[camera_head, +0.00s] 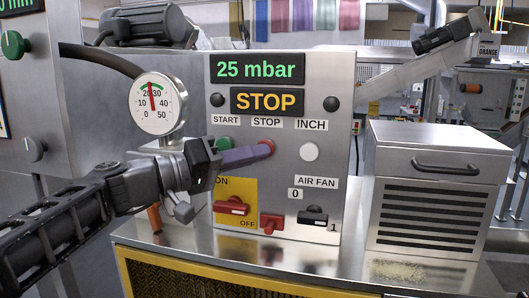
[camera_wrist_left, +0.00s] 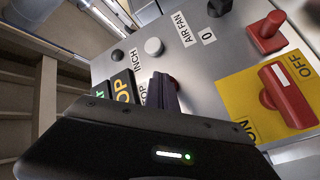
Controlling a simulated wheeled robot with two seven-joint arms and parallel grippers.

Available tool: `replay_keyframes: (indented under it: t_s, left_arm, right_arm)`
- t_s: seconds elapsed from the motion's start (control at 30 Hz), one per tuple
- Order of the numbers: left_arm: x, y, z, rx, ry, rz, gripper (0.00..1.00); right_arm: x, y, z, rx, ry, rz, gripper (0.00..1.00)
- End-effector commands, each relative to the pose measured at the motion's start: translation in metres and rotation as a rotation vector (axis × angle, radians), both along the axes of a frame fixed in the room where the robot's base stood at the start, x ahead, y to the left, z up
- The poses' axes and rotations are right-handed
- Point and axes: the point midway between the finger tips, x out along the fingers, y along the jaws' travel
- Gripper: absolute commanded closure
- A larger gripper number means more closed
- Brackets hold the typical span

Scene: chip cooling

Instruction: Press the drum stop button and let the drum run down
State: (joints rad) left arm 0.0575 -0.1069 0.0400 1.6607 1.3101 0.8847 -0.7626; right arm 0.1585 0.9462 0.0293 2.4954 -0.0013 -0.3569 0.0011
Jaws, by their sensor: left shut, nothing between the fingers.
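The control panel (camera_head: 300,75) has a row of buttons labelled START, STOP and INCH. The red STOP button (camera_head: 268,146) shows just past the tips of my left gripper (camera_head: 267,150). The gripper is shut and empty, its fingers pointing at this button; I cannot tell whether they touch it or press it in. In the left wrist view the shut fingers (camera_wrist_left: 165,92) cover most of the button. The panel display (camera_head: 267,101) reads STOP. My right gripper is not in view.
A display reads 25 mbar (camera_head: 257,69). A round gauge (camera_head: 158,103) stands left of the panel. The white INCH button (camera_head: 309,151), a red-handled switch (camera_head: 231,206) and the black AIR FAN switch (camera_head: 313,215) are close by. A louvred metal box (camera_head: 421,140) stands at right.

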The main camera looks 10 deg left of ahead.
Motion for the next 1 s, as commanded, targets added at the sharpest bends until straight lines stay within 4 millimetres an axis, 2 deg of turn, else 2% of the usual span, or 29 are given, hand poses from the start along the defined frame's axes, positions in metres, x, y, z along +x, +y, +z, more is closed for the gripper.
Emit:
replay_keyframes:
  t_s: [0.17,0.67,1.0]
  left_arm:
    - [-0.009,0.001,-0.002,0.001,-0.001,0.000,1.00]
    - [-0.014,0.001,-0.002,0.001,0.000,-0.001,1.00]
    - [-0.046,0.003,-0.003,0.000,-0.002,0.000,1.00]
  right_arm:
    - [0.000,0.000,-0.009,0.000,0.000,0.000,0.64]
    - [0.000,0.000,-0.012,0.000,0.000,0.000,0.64]
    - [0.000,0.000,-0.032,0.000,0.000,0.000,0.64]
